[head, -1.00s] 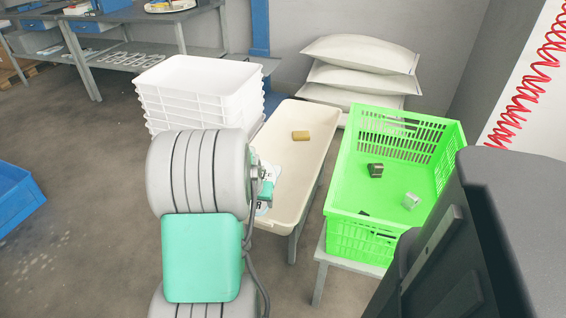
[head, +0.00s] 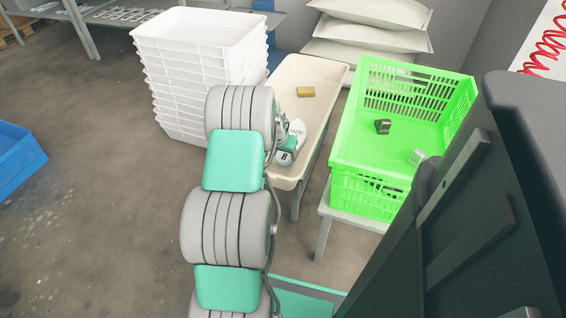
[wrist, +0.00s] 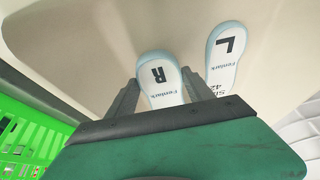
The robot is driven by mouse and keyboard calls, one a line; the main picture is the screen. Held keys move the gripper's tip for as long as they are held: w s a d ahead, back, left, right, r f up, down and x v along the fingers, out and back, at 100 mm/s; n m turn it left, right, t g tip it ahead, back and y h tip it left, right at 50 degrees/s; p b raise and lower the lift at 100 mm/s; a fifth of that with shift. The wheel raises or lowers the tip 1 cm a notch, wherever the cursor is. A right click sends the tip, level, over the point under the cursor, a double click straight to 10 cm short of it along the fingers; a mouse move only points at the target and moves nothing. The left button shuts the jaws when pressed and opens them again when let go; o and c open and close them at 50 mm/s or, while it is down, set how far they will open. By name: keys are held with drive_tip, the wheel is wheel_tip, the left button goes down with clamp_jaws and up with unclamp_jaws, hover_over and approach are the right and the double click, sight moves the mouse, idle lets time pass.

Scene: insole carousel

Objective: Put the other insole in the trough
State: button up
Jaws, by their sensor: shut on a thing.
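The cream trough (head: 318,85) stands in the middle of the head view. My gripper (wrist: 160,80) is shut on the other insole, marked R (wrist: 161,76), with one finger on each side. The R insole (head: 284,159) is over the near end of the trough in the head view, beside the L insole and apart from it. I cannot tell whether it touches the trough floor.
A tan block (head: 305,92) lies farther back in the trough. A green crate (head: 372,150) with small metal parts stands to the right. White stacked trays (head: 190,75) stand to the left, close to my arm. White sacks (head: 370,35) are behind. A blue bin (head: 15,160) is far left.

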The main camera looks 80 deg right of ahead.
sight(282, 157)
drive_tip(key=shift+w+d+f, duration=0.2)
drive_tip(key=shift+d+f, duration=0.15)
drive_tip(key=shift+f, duration=0.1)
drive_tip(key=shift+w+d+f+b, duration=0.1)
drive_tip(key=shift+d+f+b, duration=0.1)
drive_tip(key=shift+f+b, duration=1.1)
drive_tip(key=shift+f+p, duration=0.35)
drive_tip(key=shift+f, duration=0.1)
drive_tip(key=shift+f, duration=0.15)
drive_tip(key=o, duration=1.3)
drive_tip(key=shift+o, duration=0.2)
